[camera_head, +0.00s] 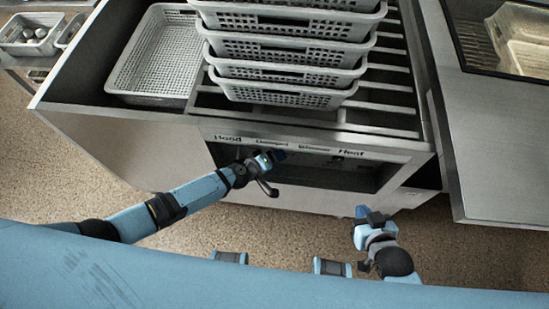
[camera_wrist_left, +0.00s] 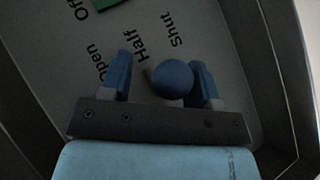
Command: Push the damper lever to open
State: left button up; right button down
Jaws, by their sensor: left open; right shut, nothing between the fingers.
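The damper lever's round blue knob (camera_wrist_left: 172,78) sits between the two fingers of my open left gripper (camera_wrist_left: 161,60), closer to the right finger. Whether a finger touches it I cannot tell. The panel behind carries the words Open, Half and Shut, with Half and Shut just above the knob in the picture. In the head view my left gripper (camera_head: 277,157) reaches into the recess under the panel labels, and the lever is hidden there. My right gripper (camera_head: 370,215) is shut and empty, in front of the unit at the right.
Stacked perforated baskets (camera_head: 285,75) and a single basket (camera_head: 152,70) stand on the metal unit above. The recess walls (camera_wrist_left: 275,75) lie close around my left gripper. A labelled front strip (camera_head: 310,140) overhangs the recess. Speckled floor (camera_head: 180,235) is free in front.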

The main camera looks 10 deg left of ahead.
pick_arm(q)
jog(key=p+v, duration=0.4)
jog(key=v, duration=0.9)
jog(key=shift+s+a+p, duration=0.2)
jog(key=shift+s+p, duration=0.1)
jog(key=shift+r, duration=0.1)
